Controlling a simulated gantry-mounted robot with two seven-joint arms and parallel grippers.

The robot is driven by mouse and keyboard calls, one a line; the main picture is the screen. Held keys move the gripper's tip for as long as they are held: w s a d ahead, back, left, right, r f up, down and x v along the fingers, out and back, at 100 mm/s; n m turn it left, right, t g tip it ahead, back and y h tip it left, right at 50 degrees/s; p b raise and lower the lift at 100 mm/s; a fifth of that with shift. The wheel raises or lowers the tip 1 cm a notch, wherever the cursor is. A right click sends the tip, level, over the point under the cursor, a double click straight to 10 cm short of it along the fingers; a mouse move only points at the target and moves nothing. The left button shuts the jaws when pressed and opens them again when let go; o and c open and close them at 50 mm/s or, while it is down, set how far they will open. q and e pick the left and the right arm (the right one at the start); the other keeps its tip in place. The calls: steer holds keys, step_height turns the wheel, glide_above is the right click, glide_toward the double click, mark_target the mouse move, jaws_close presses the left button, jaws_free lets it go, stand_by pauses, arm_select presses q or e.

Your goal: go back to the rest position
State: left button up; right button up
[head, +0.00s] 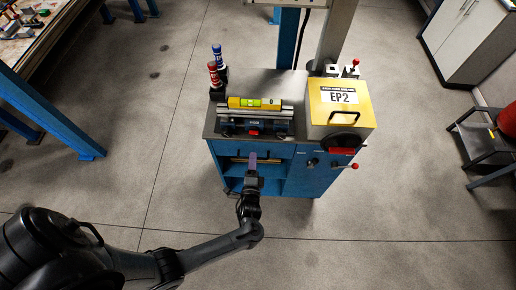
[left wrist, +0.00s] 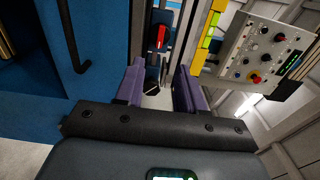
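My left gripper (head: 253,160) is in front of the blue workstation cabinet (head: 300,180), below the front edge of its top, in the head view. My left arm comes in from the lower left. In the left wrist view the purple fingers of the left gripper (left wrist: 158,90) stand apart with a gap and hold nothing. Beyond them a red part (left wrist: 162,37) shows between dark rails. My right gripper is in neither view.
On the cabinet top a yellow spirit level (head: 254,103) lies on a vise (head: 255,124). Red and blue bottles (head: 215,70) stand left of it, a yellow EP2 box (head: 340,100) right. A black handle (left wrist: 74,40) shows in the wrist view. The floor (head: 160,150) left is clear.

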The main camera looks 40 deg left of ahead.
arm_select(q)
steer(key=s+a+f+n+g+h, duration=0.1)
steer(key=s+a+f+g, duration=0.2)
steer(key=s, duration=0.5)
steer(key=s+d+r+n+g+h, duration=0.2)
steer(key=d+r+h, duration=0.2)
steer(key=r+h, duration=0.15)
steer(key=s+d+r+n+g+h, duration=0.2)
steer(key=d+r+n+h, duration=0.15)
steer(key=r, duration=0.35)
steer(key=s+d+r+n+g, duration=0.2)
steer(key=s+g, duration=0.2)
steer(key=s, duration=0.3)
step_height(320, 180, up, 15)
steer(key=p, duration=1.5)
steer(key=shift+s+h, duration=0.3)
steer(key=shift+r+n, duration=0.1)
steer(key=shift+n, duration=0.15)
